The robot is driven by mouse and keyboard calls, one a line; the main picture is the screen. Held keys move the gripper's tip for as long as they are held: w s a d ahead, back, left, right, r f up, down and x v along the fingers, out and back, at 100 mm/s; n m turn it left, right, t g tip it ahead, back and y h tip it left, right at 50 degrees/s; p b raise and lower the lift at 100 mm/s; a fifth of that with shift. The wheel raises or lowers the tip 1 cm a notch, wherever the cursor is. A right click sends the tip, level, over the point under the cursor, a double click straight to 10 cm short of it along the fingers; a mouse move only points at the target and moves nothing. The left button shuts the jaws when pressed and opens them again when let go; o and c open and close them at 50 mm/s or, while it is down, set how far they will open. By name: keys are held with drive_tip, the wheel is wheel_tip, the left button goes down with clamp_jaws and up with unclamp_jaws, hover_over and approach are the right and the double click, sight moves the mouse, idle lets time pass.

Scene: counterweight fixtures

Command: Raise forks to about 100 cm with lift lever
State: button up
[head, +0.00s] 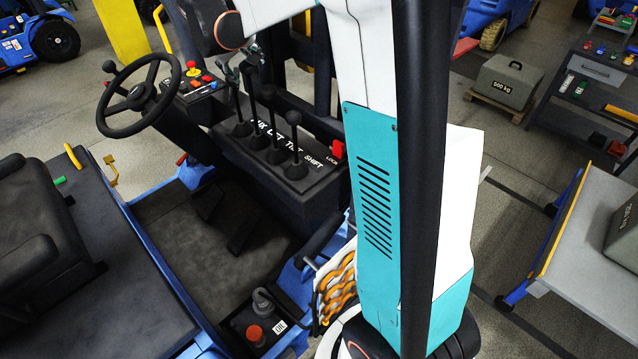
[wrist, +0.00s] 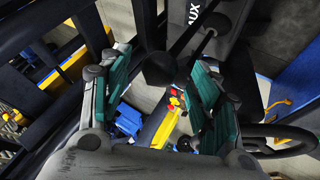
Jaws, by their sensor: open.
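The lever console (head: 300,205) has a row of black levers, with AUX, LIFT, TILT and SHIFT lettered beside them. My gripper (head: 241,66) is over the far-left end of the row, by the tops of the AUX and LIFT levers. In the wrist view my gripper (wrist: 165,95) is open, its teal-padded fingers apart on either side of a round black knob (wrist: 160,68), which appears to be the lift lever's. I cannot tell whether they touch it. The AUX lettering (wrist: 194,14) shows just beyond. The tilt lever (head: 268,93) and shift lever (head: 292,119) stand nearer, clear of the gripper. The forks are not visible.
The steering wheel (head: 140,95) and a button panel (head: 195,85) lie left of the levers. A red lock switch (head: 338,149) sits at the console's right end. A 500 kg weight (head: 508,82) and a grey cart (head: 590,235) stand at the right.

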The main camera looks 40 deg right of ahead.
drive_tip(key=p+v, duration=0.3)
drive_tip(key=v, duration=0.5)
drive_tip(key=shift+s+r+p, duration=0.15)
drive_tip(key=shift+r+p, duration=0.15)
drive_tip(key=shift+p, duration=0.05)
drive_tip(key=shift+a, duration=0.15)
drive_tip(key=s+a+f+y+b, duration=0.2)
drive_tip(key=s+a+f+b, duration=0.3)
drive_tip(key=s+f+b, duration=0.4)
drive_tip(key=s+a+f+t+y+b, duration=0.1)
drive_tip(key=s+a+f+y+b, duration=0.1)
drive_tip(key=s+a+f+b, duration=0.4)
drive_tip(key=s+a+f+n+y+b, duration=0.1)
drive_tip(key=s+a+f+b, duration=0.4)
drive_tip(key=s+f+b, duration=0.9)
wheel_tip(320, 180, down, 6)
drive_tip(key=shift+s+a+f+t+y, duration=0.15)
drive_tip(key=shift+a+t+y, duration=0.25)
drive_tip(key=shift+y, duration=0.1)
